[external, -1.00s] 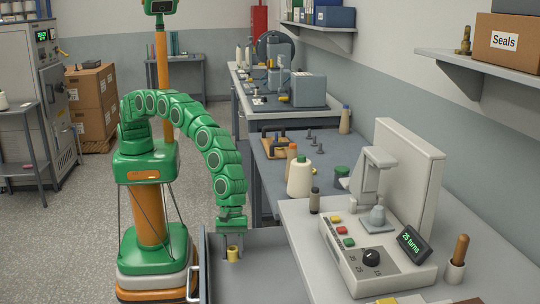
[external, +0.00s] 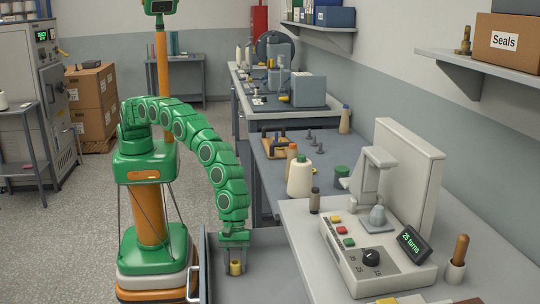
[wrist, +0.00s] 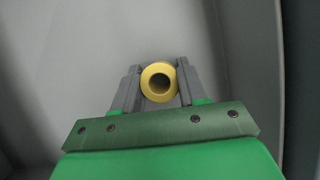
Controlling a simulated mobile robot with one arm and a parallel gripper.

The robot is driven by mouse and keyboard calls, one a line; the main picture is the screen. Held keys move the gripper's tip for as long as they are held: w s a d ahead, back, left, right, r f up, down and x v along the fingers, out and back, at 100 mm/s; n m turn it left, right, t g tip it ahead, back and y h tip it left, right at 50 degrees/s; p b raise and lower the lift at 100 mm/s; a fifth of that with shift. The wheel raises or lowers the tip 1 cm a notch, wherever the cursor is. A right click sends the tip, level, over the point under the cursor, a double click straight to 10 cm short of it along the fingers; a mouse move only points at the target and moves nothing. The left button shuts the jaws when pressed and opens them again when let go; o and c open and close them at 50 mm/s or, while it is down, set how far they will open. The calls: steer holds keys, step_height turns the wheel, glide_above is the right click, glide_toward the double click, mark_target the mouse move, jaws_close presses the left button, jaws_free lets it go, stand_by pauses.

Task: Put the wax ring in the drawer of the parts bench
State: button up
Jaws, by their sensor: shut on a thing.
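The wax ring (external: 236,268) is a small yellow ring with a dark round hole. My gripper (external: 234,262) is shut on it, pointing down. In the wrist view the ring (wrist: 146,77) sits between the two grey fingers of my gripper (wrist: 159,84), touching both. The open drawer (external: 265,262) of the parts bench is at the lower middle, with its pale handle on the left front. The gripper and ring are low inside the drawer's outline. I cannot tell whether the ring touches the drawer floor.
The drawer's left wall (external: 204,262) stands close to my arm. The drawer floor around the ring looks bare.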

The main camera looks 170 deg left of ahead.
steer(key=shift+f, duration=0.1)
steer(key=o, duration=1)
steer(key=shift+v, duration=6.1)
